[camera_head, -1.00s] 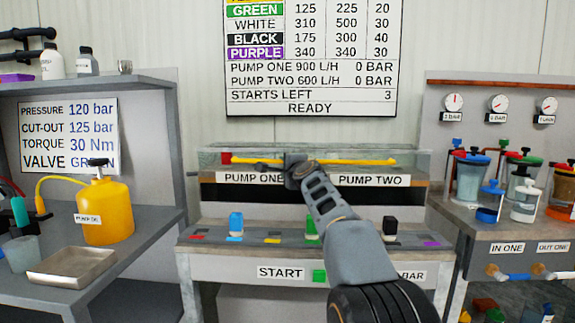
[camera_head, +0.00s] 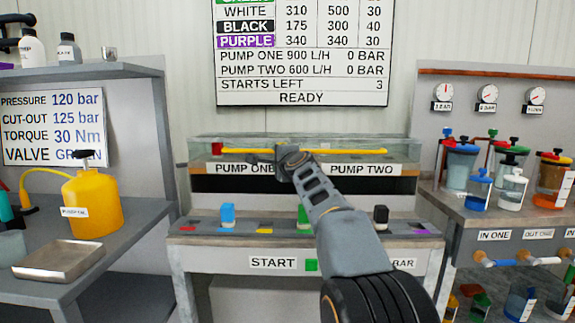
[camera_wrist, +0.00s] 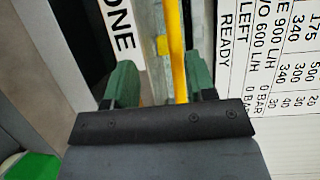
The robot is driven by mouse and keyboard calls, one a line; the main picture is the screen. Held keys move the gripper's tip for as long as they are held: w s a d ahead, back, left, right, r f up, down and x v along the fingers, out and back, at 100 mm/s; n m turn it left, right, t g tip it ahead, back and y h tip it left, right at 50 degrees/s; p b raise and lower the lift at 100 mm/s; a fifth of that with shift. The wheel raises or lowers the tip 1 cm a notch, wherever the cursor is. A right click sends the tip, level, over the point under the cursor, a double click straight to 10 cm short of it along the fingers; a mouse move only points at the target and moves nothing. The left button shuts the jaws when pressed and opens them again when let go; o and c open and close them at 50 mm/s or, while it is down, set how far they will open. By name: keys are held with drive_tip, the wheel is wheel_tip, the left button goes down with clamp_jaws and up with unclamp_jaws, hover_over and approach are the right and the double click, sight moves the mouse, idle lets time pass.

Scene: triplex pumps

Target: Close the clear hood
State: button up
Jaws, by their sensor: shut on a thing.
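The clear hood (camera_head: 345,142) is a low see-through box along the back of the pump bench, above the PUMP ONE and PUMP TWO labels. A yellow bar (camera_head: 350,151) runs along its front. My gripper (camera_head: 285,158) is at the middle of this bar, partly hidden by my own wrist in the head view. In the wrist view the yellow bar (camera_wrist: 175,50) passes between the green fingers of my gripper (camera_wrist: 160,88), nearer the right one. The gripper is shut on the bar. The contact itself is hidden by the gripper body.
A wall chart (camera_head: 300,60) hangs behind the hood. A shelf of coloured blocks, with a blue one (camera_head: 227,215) and a black one (camera_head: 380,216), lies in front below it. A yellow can (camera_head: 92,205) stands left; several jars (camera_head: 510,190) stand right.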

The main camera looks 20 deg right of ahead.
drive_tip(key=s+b, duration=0.1)
drive_tip(key=s, duration=1.1)
drive_tip(key=shift+s+a+r, duration=0.3)
drive_tip(key=shift+r, duration=0.05)
drive_tip(key=s+a+r+n+g+y+p, duration=0.35)
drive_tip(key=s+a+n+g+p, duration=0.55)
drive_tip(key=p, duration=1.3)
drive_tip(key=s+a+r+n+g+h+p, duration=0.1)
drive_tip(key=s+n+g+p, duration=0.1)
drive_tip(key=s+n+p, duration=0.3)
drive_tip(key=s+a+r+n+g+h+p, duration=0.1)
drive_tip(key=s+n+p, duration=0.4)
drive_tip(key=p, duration=0.8)
drive_tip(key=s+a+g, duration=0.1)
drive_tip(key=s, duration=0.2)
drive_tip(key=shift+a+r+g, duration=0.25)
drive_tip(key=shift+a+g, duration=0.05)
drive_tip(key=shift+g, duration=0.1)
